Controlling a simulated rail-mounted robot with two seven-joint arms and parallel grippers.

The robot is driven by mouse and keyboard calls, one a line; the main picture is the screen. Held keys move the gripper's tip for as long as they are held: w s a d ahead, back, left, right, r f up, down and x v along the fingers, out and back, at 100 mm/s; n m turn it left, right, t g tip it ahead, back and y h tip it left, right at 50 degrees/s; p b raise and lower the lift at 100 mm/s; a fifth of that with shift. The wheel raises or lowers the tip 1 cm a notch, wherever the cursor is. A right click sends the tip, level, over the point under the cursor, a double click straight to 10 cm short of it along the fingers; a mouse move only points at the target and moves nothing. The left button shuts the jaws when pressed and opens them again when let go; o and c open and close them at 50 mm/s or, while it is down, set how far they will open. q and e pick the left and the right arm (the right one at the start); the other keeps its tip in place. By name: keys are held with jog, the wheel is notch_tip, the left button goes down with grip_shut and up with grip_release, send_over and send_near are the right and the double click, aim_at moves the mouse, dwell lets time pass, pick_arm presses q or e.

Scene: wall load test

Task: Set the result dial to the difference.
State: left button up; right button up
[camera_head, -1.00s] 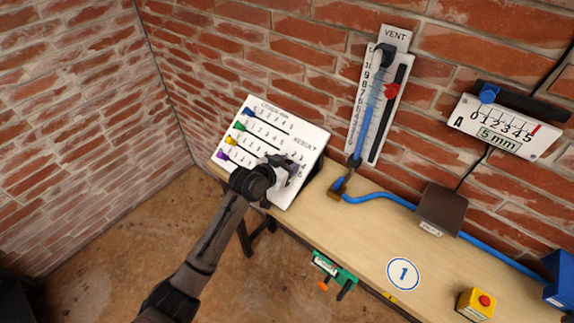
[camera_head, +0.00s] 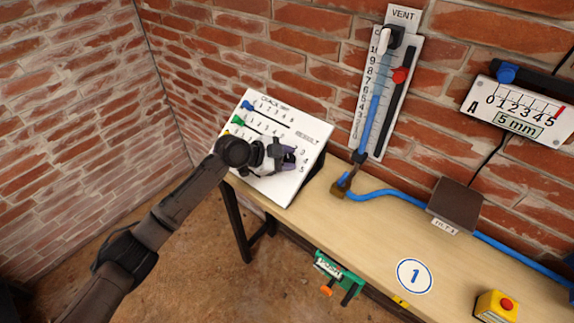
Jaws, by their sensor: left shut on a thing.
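The white crack panel (camera_head: 314,126) stands tilted at the left end of the bench, labelled CRACK mm, with a RESULT scale at its right side. Blue (camera_head: 247,105) and green (camera_head: 238,120) sliders show at the left ends of their rows; a yellow one is partly hidden by my arm. My left gripper (camera_head: 285,157) is at the RESULT area and is shut on the result dial, which its fingers hide. I cannot read the dial's setting. Figures 3, 4 and 5 show just right of the fingers. My right gripper is not in view.
The vent gauge (camera_head: 398,48) with a red marker (camera_head: 400,75) hangs on the brick wall. A blue hose (camera_head: 395,193), a brown box (camera_head: 455,205) and a yellow box with a red button (camera_head: 497,306) are along the wooden bench (camera_head: 350,235).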

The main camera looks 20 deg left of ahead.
pick_arm(q)
jog(key=m+g+b, duration=0.1)
jog(key=m, duration=0.1)
jog(key=shift+w+m+g, duration=0.1)
jog(key=shift+m+g, duration=0.2)
jog(key=shift+m, duration=0.1)
jog(key=shift+m+g, duration=0.7)
jog(key=shift+m, duration=1)
jog(key=o, duration=0.9)
jog(key=shift+a+r, duration=0.1)
jog(key=shift+r, duration=0.05)
jog(key=p+v, duration=0.2)
jog(key=v, duration=1.1)
jog(key=shift+a+r, duration=0.2)
